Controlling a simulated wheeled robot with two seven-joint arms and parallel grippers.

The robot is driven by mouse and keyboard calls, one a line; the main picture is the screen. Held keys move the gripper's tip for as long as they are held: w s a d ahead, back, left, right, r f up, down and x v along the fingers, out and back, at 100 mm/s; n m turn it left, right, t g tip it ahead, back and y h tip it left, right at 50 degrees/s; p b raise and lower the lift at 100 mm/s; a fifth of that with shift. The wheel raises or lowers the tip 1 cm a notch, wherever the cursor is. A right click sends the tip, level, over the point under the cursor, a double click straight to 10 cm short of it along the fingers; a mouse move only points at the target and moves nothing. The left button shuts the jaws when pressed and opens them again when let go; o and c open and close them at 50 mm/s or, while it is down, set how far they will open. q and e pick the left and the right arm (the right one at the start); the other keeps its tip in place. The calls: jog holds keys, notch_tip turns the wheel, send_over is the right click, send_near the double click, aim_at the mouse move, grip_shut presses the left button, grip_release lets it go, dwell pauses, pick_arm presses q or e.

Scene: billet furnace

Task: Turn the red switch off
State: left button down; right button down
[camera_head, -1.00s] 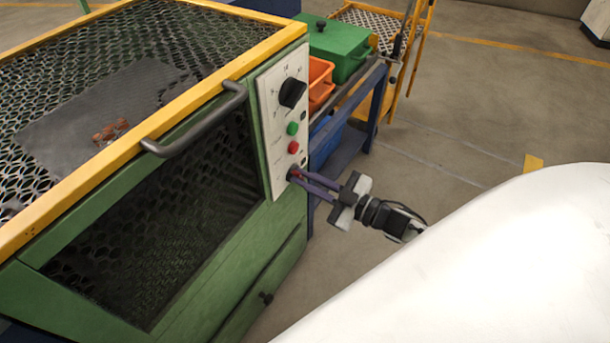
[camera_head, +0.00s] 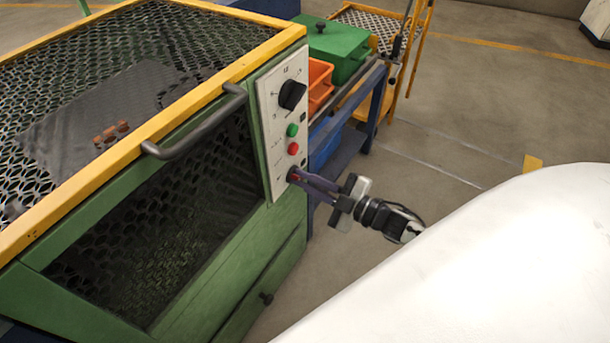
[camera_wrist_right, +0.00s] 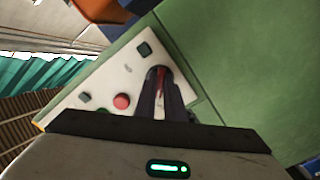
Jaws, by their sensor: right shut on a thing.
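The white control panel (camera_head: 272,130) is on the green furnace cabinet's right front edge. It carries a black dial (camera_head: 292,94), a green button (camera_head: 292,130) and a red button (camera_head: 293,148). The red switch (camera_wrist_right: 161,82) is near the panel's lower end, mostly hidden between the fingers. My right gripper (camera_head: 297,177) reaches in from the right and is shut on the red switch. In the right wrist view my right gripper (camera_wrist_right: 163,75) has its fingertips at the panel, beside the red button (camera_wrist_right: 121,101). My left gripper is not in view.
A curved grey handle (camera_head: 195,125) sticks out from the furnace's yellow frame, left of the panel. Behind the panel a blue rack (camera_head: 372,110) holds an orange bin (camera_head: 320,82) and a green box (camera_head: 340,48). Open floor (camera_head: 450,140) lies to the right.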

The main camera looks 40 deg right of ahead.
jog(key=c, duration=1.8)
grip_release()
jog(key=shift+c, duration=0.2)
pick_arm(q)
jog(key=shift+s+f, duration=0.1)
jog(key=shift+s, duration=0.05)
pick_arm(e)
jog(key=shift+s, duration=0.1)
pick_arm(q)
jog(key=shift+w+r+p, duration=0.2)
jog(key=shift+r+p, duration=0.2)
jog(key=shift+p, duration=0.25)
pick_arm(e)
jog(key=v, duration=1)
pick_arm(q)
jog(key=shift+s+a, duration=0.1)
